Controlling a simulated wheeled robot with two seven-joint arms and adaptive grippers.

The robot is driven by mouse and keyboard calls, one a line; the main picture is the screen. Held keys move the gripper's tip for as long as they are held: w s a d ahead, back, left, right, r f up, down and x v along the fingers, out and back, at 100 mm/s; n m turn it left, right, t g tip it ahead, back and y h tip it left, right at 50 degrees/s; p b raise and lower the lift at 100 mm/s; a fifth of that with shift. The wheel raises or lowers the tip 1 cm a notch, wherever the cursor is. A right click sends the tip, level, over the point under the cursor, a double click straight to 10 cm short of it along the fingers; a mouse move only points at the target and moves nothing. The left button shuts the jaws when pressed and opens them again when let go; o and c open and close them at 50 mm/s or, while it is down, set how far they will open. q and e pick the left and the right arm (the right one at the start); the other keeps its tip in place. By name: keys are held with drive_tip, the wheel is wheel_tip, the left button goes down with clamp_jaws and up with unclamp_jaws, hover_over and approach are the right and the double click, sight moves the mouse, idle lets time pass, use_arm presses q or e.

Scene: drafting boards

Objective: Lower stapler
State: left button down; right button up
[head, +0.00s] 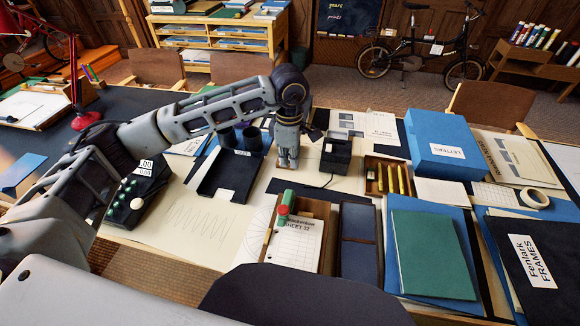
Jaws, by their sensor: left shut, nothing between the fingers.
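My left gripper (287,162) points down over the middle of the table, shut and empty. It is just right of a black tray (218,190) with a dark cup-like part at its back. A small green and red object (285,206) lies on a sheet of paper in a wooden tray, nearer me than the gripper and apart from it. I cannot tell for sure whether it is the stapler. A black boxy device (336,152) with a cord stands right of the gripper. My right gripper is not in view.
A wooden tray with yellow pencils (392,180), a blue letters box (445,143), a tape roll (534,198) and a green folder (432,254) crowd the right. A dark device with round buttons (135,195) is at left. The drawing sheet (185,232) is mostly clear.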

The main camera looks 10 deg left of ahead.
use_arm(q)
drive_tip(key=shift+r+p, duration=0.75)
drive_tip(key=shift+r, duration=1.2)
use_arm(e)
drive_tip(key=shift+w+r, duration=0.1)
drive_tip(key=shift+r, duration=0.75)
use_arm(q)
wheel_tip(320, 180, up, 10)
drive_tip(key=p, duration=1)
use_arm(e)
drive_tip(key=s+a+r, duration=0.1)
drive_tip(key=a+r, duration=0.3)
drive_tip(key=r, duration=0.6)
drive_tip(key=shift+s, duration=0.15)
use_arm(q)
drive_tip(key=shift+r, duration=0.1)
